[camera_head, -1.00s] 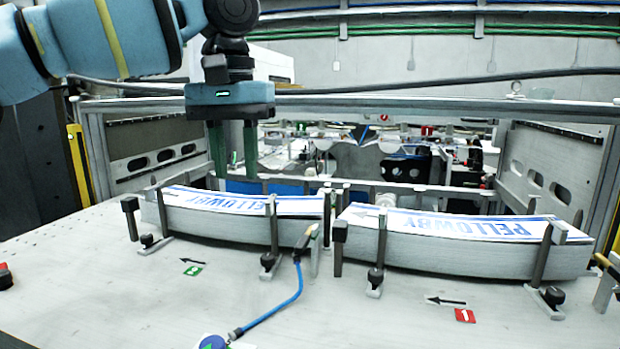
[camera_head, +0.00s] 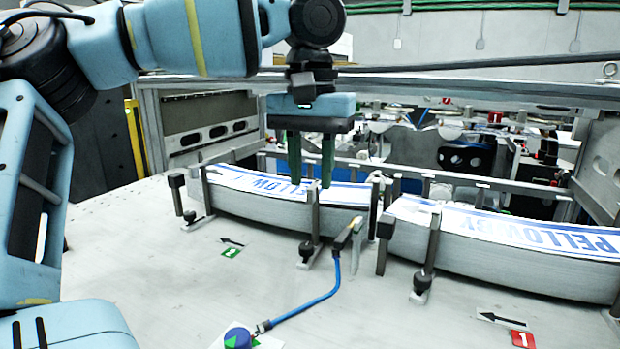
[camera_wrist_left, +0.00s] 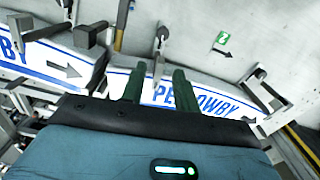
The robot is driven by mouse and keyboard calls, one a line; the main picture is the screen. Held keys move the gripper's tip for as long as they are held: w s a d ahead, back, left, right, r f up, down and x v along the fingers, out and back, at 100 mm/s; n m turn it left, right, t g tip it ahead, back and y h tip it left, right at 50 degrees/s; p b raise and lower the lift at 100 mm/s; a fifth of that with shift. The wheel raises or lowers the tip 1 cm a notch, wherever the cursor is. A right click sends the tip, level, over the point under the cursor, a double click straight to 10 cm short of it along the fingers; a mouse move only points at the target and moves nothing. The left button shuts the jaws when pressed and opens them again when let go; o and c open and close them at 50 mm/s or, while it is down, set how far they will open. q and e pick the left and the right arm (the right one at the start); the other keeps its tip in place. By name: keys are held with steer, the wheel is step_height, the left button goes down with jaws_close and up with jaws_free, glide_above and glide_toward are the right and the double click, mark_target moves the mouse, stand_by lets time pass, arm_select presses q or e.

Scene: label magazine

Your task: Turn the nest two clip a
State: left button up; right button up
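Nest two, with the green label (camera_head: 231,252), holds a curved stack of printed white-and-blue labels (camera_head: 240,180). Dark post clips stand along its front: one at the left end (camera_head: 177,190) and one near the middle (camera_head: 312,210), each with a black knob at its foot. My left gripper (camera_head: 311,182) is open and empty, pointing down above the stack, its two green fingers either side of the middle clip's post top in the picture. The wrist view shows the same middle clip (camera_wrist_left: 158,55) between and just beyond the fingertips (camera_wrist_left: 156,73). Contact cannot be told. My right gripper is out of view.
Nest one, with the red label (camera_head: 522,339), holds a similar stack (camera_head: 510,250) at the right. A blue hose (camera_head: 318,300) runs over the plate to a brass-tipped fitting close to the middle clip. A metal rail (camera_head: 440,88) crosses behind. The plate's front left is clear.

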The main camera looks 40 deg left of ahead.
arm_select(q)
steer(key=shift+f, duration=1)
jaws_close()
steer(key=shift+w+a+m, duration=0.15)
steer(key=shift+a+m, duration=0.3)
steer(key=shift+m, duration=2.55)
steer(key=shift+w+a+m, duration=0.2)
steer(key=shift+a+m, duration=0.3)
steer(key=shift+m, duration=2.5)
steer(key=shift+w+a+m, duration=0.15)
steer(key=shift+a+m, duration=0.3)
steer(key=shift+m, duration=2.55)
